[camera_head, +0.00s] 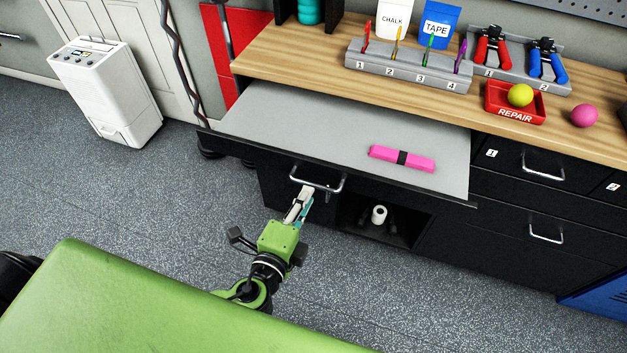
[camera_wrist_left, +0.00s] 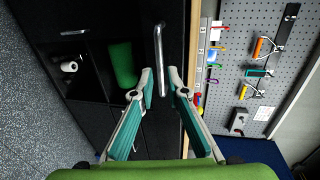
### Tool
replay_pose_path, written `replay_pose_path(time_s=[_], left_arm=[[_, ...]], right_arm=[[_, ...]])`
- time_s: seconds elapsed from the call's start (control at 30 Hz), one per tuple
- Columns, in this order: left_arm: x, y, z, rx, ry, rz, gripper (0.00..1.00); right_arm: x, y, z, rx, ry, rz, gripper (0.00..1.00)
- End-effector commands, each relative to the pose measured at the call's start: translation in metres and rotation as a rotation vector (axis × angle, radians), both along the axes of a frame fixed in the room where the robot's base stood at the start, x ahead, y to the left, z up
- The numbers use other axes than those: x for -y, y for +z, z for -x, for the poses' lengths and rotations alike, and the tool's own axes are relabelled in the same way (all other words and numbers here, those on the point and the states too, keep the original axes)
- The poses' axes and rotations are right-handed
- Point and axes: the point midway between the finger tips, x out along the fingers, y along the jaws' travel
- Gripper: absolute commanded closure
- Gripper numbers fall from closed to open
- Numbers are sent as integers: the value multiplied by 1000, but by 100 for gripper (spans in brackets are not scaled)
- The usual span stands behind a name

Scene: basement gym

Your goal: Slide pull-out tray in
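The pull-out tray (camera_head: 300,120), a wide grey panel with a black front edge, sticks out from under the wooden worktop. A pink roll with a black band (camera_head: 388,156) lies on its right part. A silver bar handle (camera_head: 318,186) shows at the tray's front edge; in the left wrist view the handle (camera_wrist_left: 160,50) runs up and down. My left gripper (camera_head: 304,193) is at the handle's left part. In the left wrist view its fingertips (camera_wrist_left: 161,88) stand apart, with the handle's end between them; contact cannot be told. My right gripper is not in view.
The worktop (camera_head: 300,56) carries a numbered pen rack (camera_head: 410,68), pliers and a red REPAIR bin (camera_head: 515,103). Black drawers (camera_head: 530,165) stand at the right, and an open cubby (camera_head: 400,222) is below the tray. A green padded surface (camera_head: 130,305) fills the lower left.

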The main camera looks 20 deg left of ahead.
Motion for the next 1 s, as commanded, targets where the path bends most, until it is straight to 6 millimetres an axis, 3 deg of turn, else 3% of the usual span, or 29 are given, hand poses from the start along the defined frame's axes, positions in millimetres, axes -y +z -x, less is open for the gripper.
replay_pose_path(time_s=[0.1,0.33,0.7,0.8,1.0], left_arm=[[1,-3,-25,2,2,-1,86],[1,-11,-52,0,1,-1,86],[2,-13,-57,-1,0,1,86],[2,-13,-57,-1,0,1,100],[2,-13,-57,-1,1,1,100]], right_arm=[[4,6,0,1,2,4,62],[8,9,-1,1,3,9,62],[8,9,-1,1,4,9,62],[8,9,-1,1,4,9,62],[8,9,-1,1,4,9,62]])
